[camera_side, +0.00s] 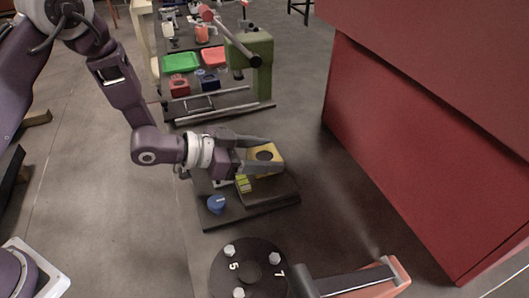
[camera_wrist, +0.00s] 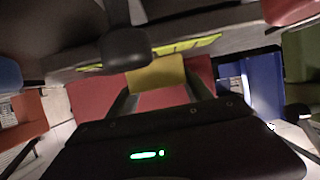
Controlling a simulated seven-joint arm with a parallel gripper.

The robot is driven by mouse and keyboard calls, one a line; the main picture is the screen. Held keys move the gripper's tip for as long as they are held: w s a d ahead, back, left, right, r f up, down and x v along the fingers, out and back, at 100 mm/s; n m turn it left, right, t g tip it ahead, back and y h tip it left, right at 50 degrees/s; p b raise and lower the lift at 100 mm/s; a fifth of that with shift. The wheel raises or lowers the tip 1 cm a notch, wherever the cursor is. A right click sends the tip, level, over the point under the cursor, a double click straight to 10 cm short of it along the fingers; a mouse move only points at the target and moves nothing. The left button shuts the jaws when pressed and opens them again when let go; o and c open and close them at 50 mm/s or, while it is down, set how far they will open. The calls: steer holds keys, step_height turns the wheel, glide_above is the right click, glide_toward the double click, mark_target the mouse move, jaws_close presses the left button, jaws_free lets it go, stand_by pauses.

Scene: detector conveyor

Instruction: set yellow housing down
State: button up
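The yellow housing (camera_side: 277,151), a flat block with a dark round opening, lies between the two fingers of my gripper (camera_side: 264,156) in the side view. In the wrist view the yellow housing (camera_wrist: 157,76) fills the space between my gripper's fingertips (camera_wrist: 157,85), with a finger against each side, so my gripper looks shut on it. The housing is over or at the raised dark block (camera_side: 272,188) on a black base plate (camera_side: 235,217). I cannot tell whether it touches the block. My fingers hide part of its edges.
A blue knob (camera_side: 216,203) and a yellow-green striped piece (camera_side: 243,184) are on the base plate. A round black dial (camera_side: 227,271) stands in front. Behind are a green tray (camera_side: 181,62), a red tray (camera_side: 213,56) and a green post (camera_side: 250,60). A large red cabinet (camera_side: 400,130) fills the right.

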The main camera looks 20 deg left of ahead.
steer(key=o, duration=0.4)
steer(key=shift+o, duration=0.2)
steer(key=v, duration=1.2)
steer(key=shift+r, duration=0.2)
steer(key=shift+w+a+r, duration=0.1)
steer(key=s+a+r+n+y, duration=0.35)
steer(key=a+r+y, duration=0.55)
steer(key=a, duration=0.3)
steer(key=s+r+n+g, duration=0.1)
steer(key=s+n+g, duration=0.1)
steer(key=s, duration=0.7)
steer(key=s+r+n+g, duration=0.2)
steer(key=s+n, duration=0.1)
steer(key=s, duration=0.7)
steer(key=shift+y, duration=0.3)
steer(key=shift+s+n, duration=0.1)
steer(key=shift+n, duration=0.15)
